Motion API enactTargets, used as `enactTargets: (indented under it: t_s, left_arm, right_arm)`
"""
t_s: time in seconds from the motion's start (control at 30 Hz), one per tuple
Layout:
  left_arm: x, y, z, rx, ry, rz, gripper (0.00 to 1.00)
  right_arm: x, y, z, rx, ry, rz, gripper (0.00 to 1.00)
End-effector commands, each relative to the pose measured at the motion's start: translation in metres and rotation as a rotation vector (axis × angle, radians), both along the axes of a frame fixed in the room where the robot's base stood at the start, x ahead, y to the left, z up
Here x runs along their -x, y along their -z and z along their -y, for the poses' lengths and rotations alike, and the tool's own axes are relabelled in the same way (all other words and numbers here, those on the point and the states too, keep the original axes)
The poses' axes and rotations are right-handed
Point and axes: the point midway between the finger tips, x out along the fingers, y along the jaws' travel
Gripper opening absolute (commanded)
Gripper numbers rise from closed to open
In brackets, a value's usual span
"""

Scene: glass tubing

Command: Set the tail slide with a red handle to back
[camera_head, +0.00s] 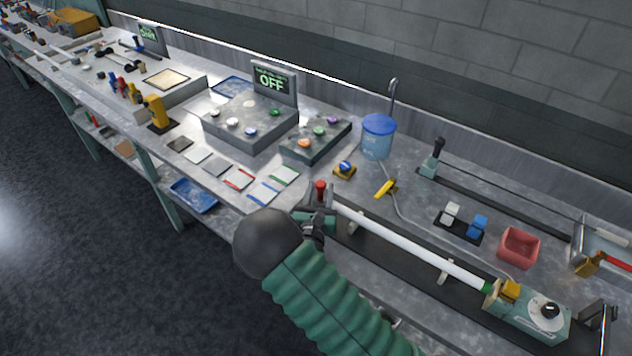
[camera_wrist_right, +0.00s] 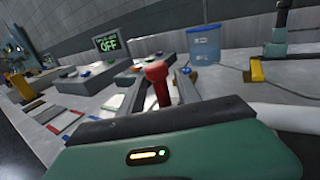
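The tail slide's red handle (camera_head: 320,187) stands upright at the left end of a dark rail, beside the white glass tube (camera_head: 405,243). My right gripper (camera_head: 319,200) is at this handle. In the right wrist view the red handle (camera_wrist_right: 158,86) stands between the two fingers of my right gripper (camera_wrist_right: 161,88). A narrow gap shows beside it, so the fingers look open around it. The slide's base is mostly hidden by my gripper and arm. My left gripper is not in view.
A teal headstock (camera_head: 535,315) holds the tube's right end. A second slide with a black handle (camera_head: 437,150) stands behind on another rail. A yellow piece (camera_head: 385,188), a blue bucket (camera_head: 377,137) and a red bin (camera_head: 518,248) stand nearby. The sign (camera_head: 273,82) reads OFF.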

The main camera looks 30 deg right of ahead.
Motion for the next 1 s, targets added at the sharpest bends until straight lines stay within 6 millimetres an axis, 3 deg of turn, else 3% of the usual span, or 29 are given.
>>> enactTargets:
  t_s: [0.23,0.53,1.0]
  left_arm:
    - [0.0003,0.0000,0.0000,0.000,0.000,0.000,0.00]
    - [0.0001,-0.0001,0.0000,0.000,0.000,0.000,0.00]
    - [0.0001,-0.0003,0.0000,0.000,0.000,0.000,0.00]
  right_arm:
    - [0.0000,-0.0001,0.0008,0.000,0.000,0.000,0.38]
    - [-0.0014,0.0006,0.0011,0.002,0.001,-0.001,0.00]
    - [-0.0010,-0.0022,0.0015,0.003,0.002,0.005,0.00]
